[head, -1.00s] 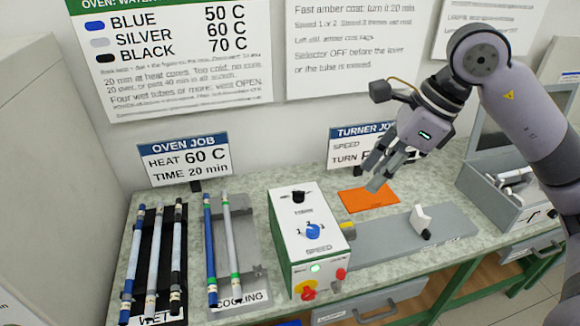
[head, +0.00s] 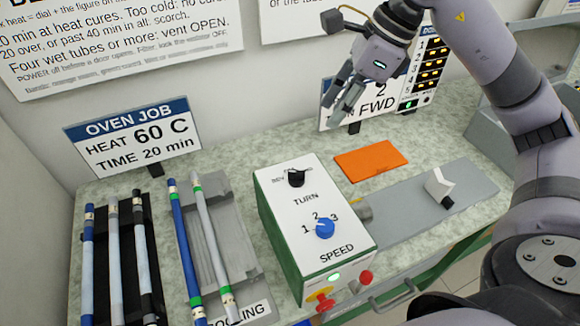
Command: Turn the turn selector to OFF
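The turn selector (head: 297,178) is a black knob on the white top of the green-sided control box (head: 283,221). Small REV, OFF and FWD marks sit around it, partly hidden by the knob; its pointer direction is too small to tell. The blue speed knob (head: 325,228) sits below it on the same panel. My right gripper (head: 337,108) is up and to the right of the selector, in front of the turner job sign (head: 376,103). Its fingers are apart with nothing between them. My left gripper is out of view.
An orange mat (head: 370,160) and a grey turner bed (head: 405,213) with a white block (head: 438,186) lie right of the box. Blue and silver rods lie on the cooling rack (head: 241,255) and a black rack at left. An oven job sign (head: 133,138) stands behind.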

